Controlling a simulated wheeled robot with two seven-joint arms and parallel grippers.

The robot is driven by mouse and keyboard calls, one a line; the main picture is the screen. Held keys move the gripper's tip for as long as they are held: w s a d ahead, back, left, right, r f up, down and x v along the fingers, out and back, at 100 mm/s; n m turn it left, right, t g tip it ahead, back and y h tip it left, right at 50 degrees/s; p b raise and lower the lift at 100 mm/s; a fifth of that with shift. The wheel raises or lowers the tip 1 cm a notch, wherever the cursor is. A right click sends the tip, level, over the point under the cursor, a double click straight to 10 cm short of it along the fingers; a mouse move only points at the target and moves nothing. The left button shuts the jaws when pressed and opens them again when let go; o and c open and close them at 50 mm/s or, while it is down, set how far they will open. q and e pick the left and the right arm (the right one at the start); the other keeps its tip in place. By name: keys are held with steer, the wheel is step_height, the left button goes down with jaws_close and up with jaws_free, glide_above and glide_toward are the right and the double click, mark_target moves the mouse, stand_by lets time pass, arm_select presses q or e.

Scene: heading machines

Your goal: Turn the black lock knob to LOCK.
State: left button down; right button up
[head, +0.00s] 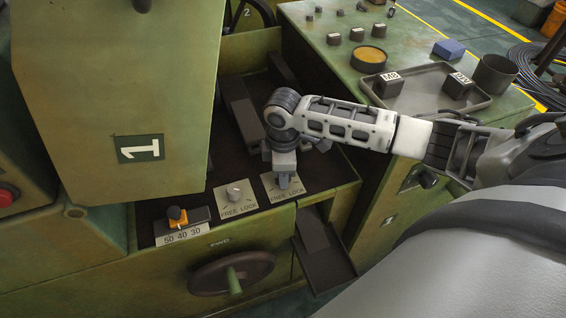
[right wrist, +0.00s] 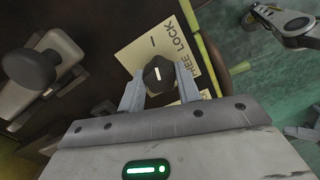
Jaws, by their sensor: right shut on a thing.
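The black lock knob (right wrist: 158,75) shows in the right wrist view, a dark many-sided knob with a white pointer line. It sits on a pale FREE LOCK plate (right wrist: 138,55). My right gripper (right wrist: 159,88) is shut on the knob, with one finger on each side. In the head view my right gripper (head: 283,183) comes down onto the right-hand FREE LOCK plate (head: 293,193) and hides the knob. Which word the pointer is set to, I cannot tell.
A grey knob (head: 234,192) on a second FREE LOCK plate stands just left of my gripper. An orange and black selector (head: 177,216) is further left. A handwheel (head: 231,272) lies below. A large green housing (head: 115,90) overhangs at the left.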

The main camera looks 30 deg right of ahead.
steer(key=shift+r+n, duration=0.1)
steer(key=shift+n, duration=0.2)
stand_by(0.4)
steer(key=o, duration=1)
steer(key=shift+c, duration=0.2)
step_height(320, 180, up, 16)
